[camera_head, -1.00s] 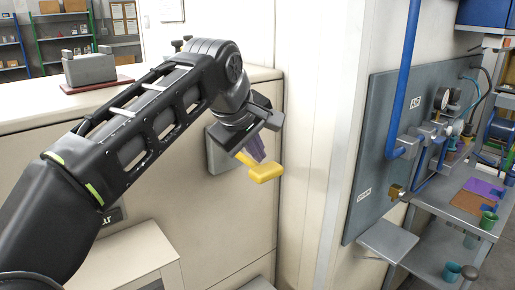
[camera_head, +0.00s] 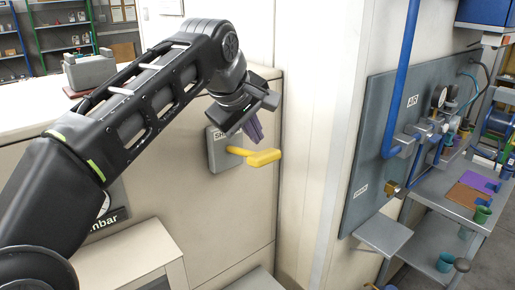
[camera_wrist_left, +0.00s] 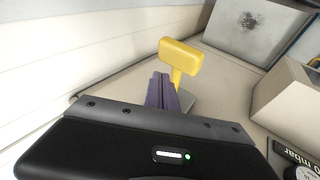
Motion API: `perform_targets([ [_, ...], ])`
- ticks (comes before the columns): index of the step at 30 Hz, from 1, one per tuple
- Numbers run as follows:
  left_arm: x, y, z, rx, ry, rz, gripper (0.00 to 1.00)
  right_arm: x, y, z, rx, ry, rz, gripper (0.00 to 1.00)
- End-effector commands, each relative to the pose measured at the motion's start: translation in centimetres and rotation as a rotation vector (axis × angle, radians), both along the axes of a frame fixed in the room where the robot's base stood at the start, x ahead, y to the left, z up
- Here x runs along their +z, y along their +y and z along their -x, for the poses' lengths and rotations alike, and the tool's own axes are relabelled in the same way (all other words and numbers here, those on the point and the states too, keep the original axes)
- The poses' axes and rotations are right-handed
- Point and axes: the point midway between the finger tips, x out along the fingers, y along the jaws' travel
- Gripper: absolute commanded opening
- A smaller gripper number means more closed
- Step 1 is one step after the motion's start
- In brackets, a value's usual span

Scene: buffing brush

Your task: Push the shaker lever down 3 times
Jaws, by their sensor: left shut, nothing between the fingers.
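The shaker lever (camera_head: 262,157) is a yellow handle that sticks out from a grey plate (camera_head: 222,160) on the cream machine's front. It points to the right and looks about level in the head view. My left gripper (camera_head: 256,137) is shut and empty, its purple fingers just above the lever with a small gap. In the left wrist view the lever (camera_wrist_left: 180,56) stands just beyond the closed purple fingertips (camera_wrist_left: 160,78). The plate's label is partly hidden by my gripper. My right gripper is not in view.
A tall cream wall edge (camera_head: 315,160) stands right of the lever. Further right is a grey panel (camera_head: 375,170) with blue pipes and gauges, above a metal shelf (camera_head: 430,235). A grey box (camera_head: 90,68) sits on the machine top. Space in front of the lever is clear.

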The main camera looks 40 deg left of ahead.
Motion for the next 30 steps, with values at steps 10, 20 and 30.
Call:
perform_targets([
  [10, 1.2, 0.3, -0.1, 0.001, 0.000, 0.000, 0.00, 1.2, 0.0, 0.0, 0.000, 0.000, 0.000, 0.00],
  [20, 4.2, 1.1, -0.3, 0.001, 0.000, -0.001, 0.00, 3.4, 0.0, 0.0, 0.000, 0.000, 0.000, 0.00],
  [30, 4.8, 1.3, -0.4, 0.001, -0.001, -0.002, 0.00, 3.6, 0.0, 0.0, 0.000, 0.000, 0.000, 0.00],
])
